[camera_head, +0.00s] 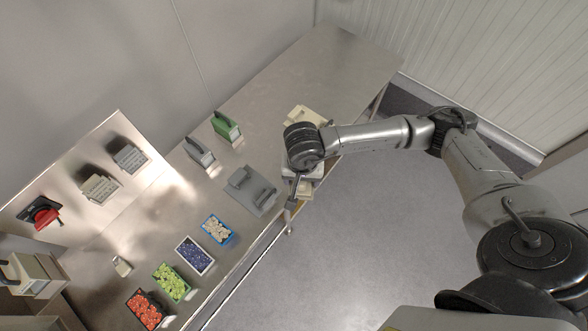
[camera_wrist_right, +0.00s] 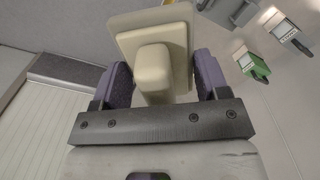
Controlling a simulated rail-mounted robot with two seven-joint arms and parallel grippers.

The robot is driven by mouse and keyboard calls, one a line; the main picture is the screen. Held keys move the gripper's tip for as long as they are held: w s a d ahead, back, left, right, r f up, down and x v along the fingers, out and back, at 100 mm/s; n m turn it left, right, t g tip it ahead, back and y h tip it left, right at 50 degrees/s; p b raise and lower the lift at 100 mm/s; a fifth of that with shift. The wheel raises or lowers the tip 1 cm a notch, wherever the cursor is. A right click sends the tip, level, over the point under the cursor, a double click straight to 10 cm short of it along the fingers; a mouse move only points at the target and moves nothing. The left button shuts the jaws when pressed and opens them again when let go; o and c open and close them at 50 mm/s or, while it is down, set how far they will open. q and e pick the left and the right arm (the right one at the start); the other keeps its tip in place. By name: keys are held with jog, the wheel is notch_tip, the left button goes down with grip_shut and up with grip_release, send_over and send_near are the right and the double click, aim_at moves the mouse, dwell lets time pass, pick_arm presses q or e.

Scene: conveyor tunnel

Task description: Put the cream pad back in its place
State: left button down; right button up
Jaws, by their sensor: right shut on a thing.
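The cream pad is a flat plate with a raised block handle (camera_wrist_right: 152,72). In the right wrist view my right gripper (camera_wrist_right: 155,85) has its purple fingers on either side of this handle and is shut on it. The plate tilts slightly behind the handle. In the head view the gripper is near the bench's front edge, largely covered by my wrist. A cream part (camera_head: 305,189) shows below it, and its fingertips are hidden. My left gripper is not in view.
A grey handled plate (camera_head: 252,190), a green case (camera_head: 226,127) and several filled bins (camera_head: 194,255) stand on the metal bench (camera_head: 330,65).

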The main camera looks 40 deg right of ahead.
jog(key=w+d+f+m+b, duration=0.3)
jog(key=d+f+m+b, duration=0.1)
jog(key=f+m+b, duration=0.5)
jog(key=w+d+f+m+b, duration=0.3)
jog(key=d+f+m+b, duration=0.1)
jog(key=f+m+b, duration=0.5)
jog(key=w+d+f+m+b, duration=0.2)
jog(key=d+f+m+b, duration=0.4)
jog(key=f+m, duration=0.4)
jog(key=shift+m, duration=0.7)
jog(key=w+f+b, duration=0.1)
jog(key=w+f, duration=0.1)
jog(key=w, duration=0.1)
jog(key=w+f+b, duration=0.1)
jog(key=w+f, duration=0.1)
jog(key=w, duration=0.2)
jog(key=w+a+f+b, duration=0.1)
jog(key=w+f, duration=0.1)
jog(key=w, duration=0.2)
jog(key=shift+w+b, duration=0.25)
jog(key=shift+b, duration=0.1)
jog(key=shift+f+b, duration=0.45)
jog(key=shift+f, duration=1.5)
jog(key=shift+f, duration=0.15)
jog(key=o, duration=1)
